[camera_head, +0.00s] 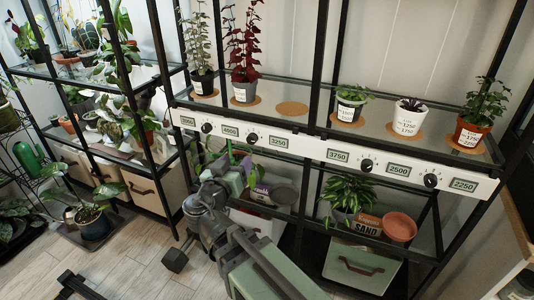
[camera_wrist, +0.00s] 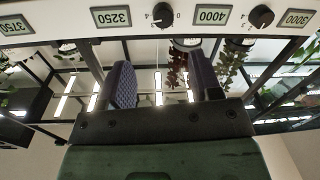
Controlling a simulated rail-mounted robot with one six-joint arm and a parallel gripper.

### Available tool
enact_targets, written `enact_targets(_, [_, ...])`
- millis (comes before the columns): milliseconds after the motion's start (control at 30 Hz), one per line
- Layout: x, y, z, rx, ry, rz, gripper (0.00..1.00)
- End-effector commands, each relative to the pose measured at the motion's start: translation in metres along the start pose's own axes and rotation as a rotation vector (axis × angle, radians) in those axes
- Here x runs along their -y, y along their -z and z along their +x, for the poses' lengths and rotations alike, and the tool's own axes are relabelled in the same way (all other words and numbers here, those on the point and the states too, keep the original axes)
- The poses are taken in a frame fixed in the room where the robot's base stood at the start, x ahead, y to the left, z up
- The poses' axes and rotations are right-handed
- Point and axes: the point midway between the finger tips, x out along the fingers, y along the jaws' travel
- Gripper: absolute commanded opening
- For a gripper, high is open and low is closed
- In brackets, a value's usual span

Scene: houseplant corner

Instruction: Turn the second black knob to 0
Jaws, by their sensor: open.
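A white panel (camera_head: 330,153) runs along the shelf front with several black knobs and number plates. The second black knob from the left (camera_head: 252,138) sits between the 4000 and 3250 plates. In the wrist view, which is turned upside down, this knob (camera_wrist: 163,15) shows at the top, with small digits 3, 4 and 0 around it. Its pointer is too small to read surely. My gripper (camera_wrist: 163,78) is open and empty; its two dark fingers lie to either side of the knob's line, apart from it. In the head view its green body is below the panel.
The first knob (camera_head: 207,127) is to the left, and two more, (camera_head: 367,165) and (camera_head: 430,180), are to the right. Potted plants stand on the glass shelf above, including a red-leaved one (camera_head: 243,45). A leafy plant (camera_head: 347,194) and a terracotta bowl (camera_head: 399,227) stand on the lower shelf. Black posts flank the panel.

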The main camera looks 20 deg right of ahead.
Motion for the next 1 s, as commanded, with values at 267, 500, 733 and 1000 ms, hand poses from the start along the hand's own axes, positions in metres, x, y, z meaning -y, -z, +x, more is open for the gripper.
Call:
enact_targets(267, [0.0,0.0,0.013,0.005,-0.004,0.037,0.58])
enact_targets(500, [0.001,-0.001,0.068,0.006,-0.007,0.036,0.58])
enact_targets(733, [0.0,-0.001,0.105,0.006,-0.004,0.035,0.58])
enact_targets(1000, [-0.001,-0.002,0.109,0.006,-0.003,0.035,0.58])
